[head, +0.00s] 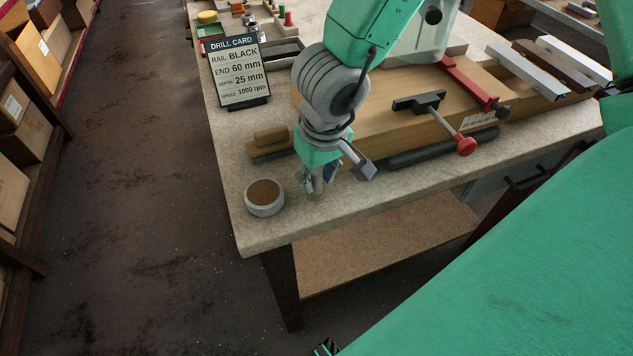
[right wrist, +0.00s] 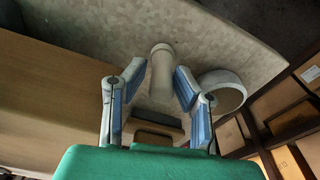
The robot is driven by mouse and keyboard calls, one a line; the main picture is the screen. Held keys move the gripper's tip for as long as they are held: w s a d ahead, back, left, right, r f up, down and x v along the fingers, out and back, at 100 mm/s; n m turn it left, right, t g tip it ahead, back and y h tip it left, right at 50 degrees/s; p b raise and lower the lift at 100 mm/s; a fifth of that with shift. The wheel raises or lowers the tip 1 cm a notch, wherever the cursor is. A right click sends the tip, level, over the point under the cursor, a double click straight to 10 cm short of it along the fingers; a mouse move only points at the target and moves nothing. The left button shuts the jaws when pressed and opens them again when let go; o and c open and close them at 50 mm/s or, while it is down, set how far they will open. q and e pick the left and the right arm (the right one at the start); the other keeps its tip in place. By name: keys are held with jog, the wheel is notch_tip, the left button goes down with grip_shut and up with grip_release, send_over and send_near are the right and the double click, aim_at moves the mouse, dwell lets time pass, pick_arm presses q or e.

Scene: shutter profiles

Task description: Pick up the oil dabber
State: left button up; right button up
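A pale, narrow upright cylinder, which I take to be the oil dabber (right wrist: 161,72), stands on the bench in the right wrist view. My right gripper (right wrist: 158,82) is open, with one blue-padded finger on each side of it; a gap shows on the left side, and the right finger is very close. In the head view my right gripper (head: 327,182) points down near the bench's front edge and largely hides the dabber. My left gripper is not in view.
A round tin with a brown top (head: 264,198) stands just left of the right gripper. A wood-handled brush (head: 271,138) lies behind it. A wooden board (head: 385,125) with a red-handled clamp (head: 465,145) is to the right. The drill card (head: 238,75) stands behind.

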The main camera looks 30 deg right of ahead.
jog(key=shift+w+f, duration=0.25)
jog(key=shift+f, duration=0.6)
jog(key=shift+r, duration=0.1)
jog(key=shift+a, duration=0.1)
jog(key=shift+c, duration=0.3)
grip_shut()
